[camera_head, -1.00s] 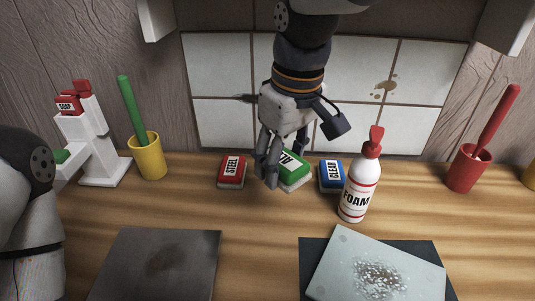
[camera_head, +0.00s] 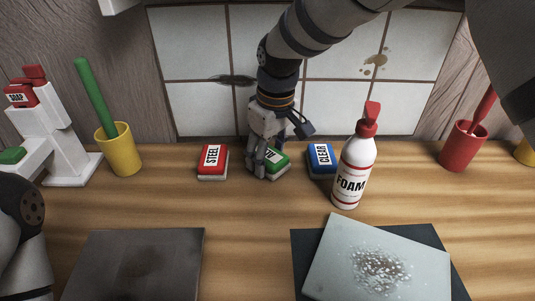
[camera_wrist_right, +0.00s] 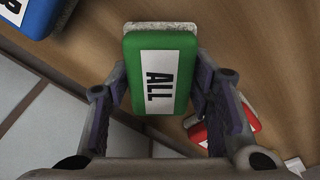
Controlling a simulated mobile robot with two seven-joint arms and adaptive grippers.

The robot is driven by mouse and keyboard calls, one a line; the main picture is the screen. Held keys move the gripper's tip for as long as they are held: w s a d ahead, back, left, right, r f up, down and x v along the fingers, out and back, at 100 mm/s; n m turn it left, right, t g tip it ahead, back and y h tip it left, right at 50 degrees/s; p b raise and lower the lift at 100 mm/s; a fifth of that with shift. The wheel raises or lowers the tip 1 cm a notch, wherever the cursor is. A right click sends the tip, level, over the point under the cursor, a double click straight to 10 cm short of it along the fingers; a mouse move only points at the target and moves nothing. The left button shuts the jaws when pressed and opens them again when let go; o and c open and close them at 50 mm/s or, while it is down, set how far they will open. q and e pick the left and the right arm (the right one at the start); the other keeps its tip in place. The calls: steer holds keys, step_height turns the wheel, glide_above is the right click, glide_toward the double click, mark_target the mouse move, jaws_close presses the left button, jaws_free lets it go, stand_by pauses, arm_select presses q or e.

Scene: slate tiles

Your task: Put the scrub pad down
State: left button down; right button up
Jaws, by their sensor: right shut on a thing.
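The green scrub pad (camera_head: 279,158), labelled ALL, is between the red and blue pads at the back of the wooden counter in the head view. My right gripper (camera_head: 262,167) is shut on it from above and partly hides it. In the right wrist view, the green pad (camera_wrist_right: 161,80) sits between both fingers, with its pale scrub side at the far edge. The pad is low by the counter; I cannot tell whether it touches. My left gripper is out of view; only part of my left arm shows.
The red STEEL pad (camera_head: 213,160) is left and the blue CLEAR pad (camera_head: 322,157) right, near the FOAM bottle (camera_head: 353,165). A yellow cup (camera_head: 122,152), white soap dispenser (camera_head: 52,135) and red cup (camera_head: 462,148) stand farther out. A grey slate tile (camera_head: 180,265) and a spotted tile (camera_head: 410,250) lie in front.

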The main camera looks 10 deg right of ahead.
mark_target(271, 155)
steer(key=shift+s+f, duration=0.2)
steer(key=shift+f, duration=0.45)
steer(key=o, duration=0.9)
steer(key=shift+f, duration=0.1)
steer(key=shift+c, duration=0.2)
steer(key=shift+o, duration=1.4)
steer(key=shift+f, duration=0.15)
steer(key=r, duration=0.9)
steer(key=shift+s+d+r, duration=0.15)
steer(key=shift+s+d, duration=0.1)
